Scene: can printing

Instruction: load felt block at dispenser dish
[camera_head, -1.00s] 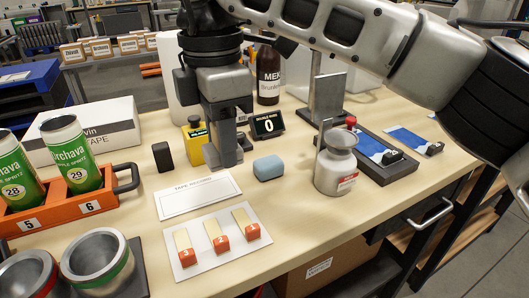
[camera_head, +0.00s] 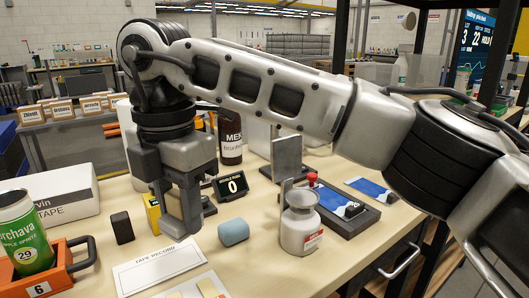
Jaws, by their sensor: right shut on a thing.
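My right gripper (camera_head: 180,212) points down above the table, in front of the yellow box and left of the blue-grey block. Its fingers are shut on what appears to be the felt block, mostly hidden between the grey fingers, so its shape is unclear. The dispenser, a pale metal jar (camera_head: 299,232) with a dish-like top, stands to the right of the gripper, apart from it. My left gripper is out of view.
A blue-grey block (camera_head: 233,232) and a black block (camera_head: 122,228) lie on the table. A small display (camera_head: 230,187) reads 0. A tape record card (camera_head: 160,267) lies in front. An orange can carrier (camera_head: 55,275) stands left. A dark tray with a blue plate (camera_head: 333,200) lies right.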

